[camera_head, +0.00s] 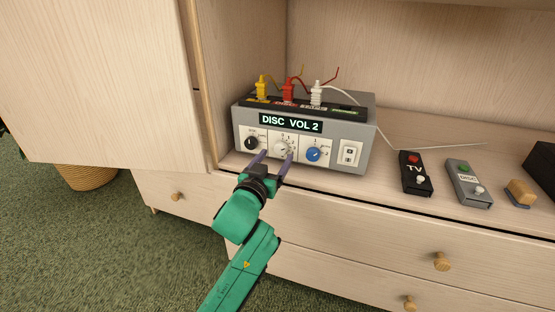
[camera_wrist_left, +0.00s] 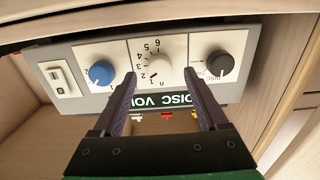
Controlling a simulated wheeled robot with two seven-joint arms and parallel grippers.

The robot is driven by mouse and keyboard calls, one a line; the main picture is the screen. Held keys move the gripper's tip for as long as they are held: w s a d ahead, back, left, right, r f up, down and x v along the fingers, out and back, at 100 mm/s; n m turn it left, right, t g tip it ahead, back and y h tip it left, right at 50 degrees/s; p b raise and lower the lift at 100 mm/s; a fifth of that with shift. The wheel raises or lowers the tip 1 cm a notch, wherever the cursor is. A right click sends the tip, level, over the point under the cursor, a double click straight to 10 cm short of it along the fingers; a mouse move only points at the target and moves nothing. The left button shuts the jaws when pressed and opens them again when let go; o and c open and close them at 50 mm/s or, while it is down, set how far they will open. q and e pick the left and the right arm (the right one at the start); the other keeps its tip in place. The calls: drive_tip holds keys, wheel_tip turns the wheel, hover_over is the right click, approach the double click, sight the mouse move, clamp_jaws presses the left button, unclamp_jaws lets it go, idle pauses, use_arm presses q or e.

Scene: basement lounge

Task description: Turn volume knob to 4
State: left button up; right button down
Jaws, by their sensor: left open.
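The grey amplifier box (camera_head: 362,130) stands on the cabinet shelf, its display (camera_head: 290,123) reading "DISC VOL 2". The white volume knob (camera_head: 283,148) is in the middle of its front, between a black knob (camera_head: 251,142) and a blue knob (camera_head: 313,154). In the left wrist view, upside down, the white knob (camera_wrist_left: 160,68) has a numbered scale around it. My left gripper (camera_head: 276,156) is open in front of the white knob. Its fingertips (camera_wrist_left: 160,77) lie to either side of the knob; I cannot tell whether they touch it. My right gripper is not in view.
Yellow, red and white plugs (camera_head: 289,90) with cables stand on top of the box. A white switch (camera_head: 349,154) is at its right. An open cabinet door (camera_head: 110,80) is at the left.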

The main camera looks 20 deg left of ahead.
sight(281, 148)
use_arm(q)
drive_tip(key=shift+w+f, duration=0.1)
drive_tip(key=shift+w, duration=0.75)
drive_tip(key=shift+w+d, duration=0.1)
drive_tip(key=shift+w, duration=0.4)
clamp_jaws()
